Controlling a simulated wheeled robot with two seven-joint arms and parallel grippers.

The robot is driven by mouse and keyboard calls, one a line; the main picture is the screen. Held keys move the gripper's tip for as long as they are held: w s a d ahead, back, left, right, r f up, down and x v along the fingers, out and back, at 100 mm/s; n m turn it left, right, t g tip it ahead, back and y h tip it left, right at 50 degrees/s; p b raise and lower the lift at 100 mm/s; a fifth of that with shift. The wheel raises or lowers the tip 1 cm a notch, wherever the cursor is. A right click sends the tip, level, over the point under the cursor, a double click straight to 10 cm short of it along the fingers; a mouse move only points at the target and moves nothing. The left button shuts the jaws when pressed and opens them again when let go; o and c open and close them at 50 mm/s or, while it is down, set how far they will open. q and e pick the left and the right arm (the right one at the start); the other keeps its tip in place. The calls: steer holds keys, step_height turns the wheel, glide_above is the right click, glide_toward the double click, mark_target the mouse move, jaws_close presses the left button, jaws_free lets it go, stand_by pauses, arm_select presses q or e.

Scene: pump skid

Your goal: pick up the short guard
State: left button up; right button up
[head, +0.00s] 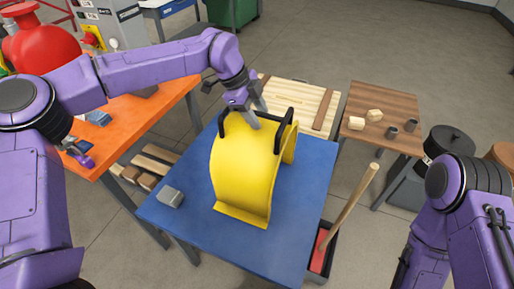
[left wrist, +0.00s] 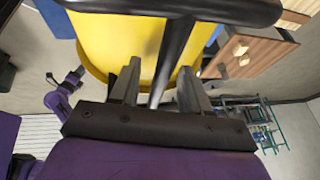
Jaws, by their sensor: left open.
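The short guard (head: 238,165) is a curved yellow cover with black handle bars (head: 284,128) on top, standing on a blue table. My left gripper (head: 258,112) is at the top of the guard, by the handle. In the left wrist view its two fingers (left wrist: 160,88) are apart, and a black bar (left wrist: 172,50) of the handle runs between them in the picture. Whether the bar is truly between the fingertips or beyond them I cannot tell. The yellow guard (left wrist: 120,40) fills the upper part of that view. My right arm is at the right edge of the head view; its gripper does not show.
The blue table (head: 300,210) also holds a small grey block (head: 170,196). An orange table (head: 130,125) stands at left. A pale slatted top (head: 300,95) and a brown table (head: 385,105) lie behind. A wooden-handled tool (head: 350,205) leans from a bin at right.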

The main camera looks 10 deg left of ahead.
arm_select(q)
steer(key=shift+f+b, duration=0.3)
stand_by(0.4)
jaws_close()
stand_by(1.4)
steer(key=shift+r, duration=0.15)
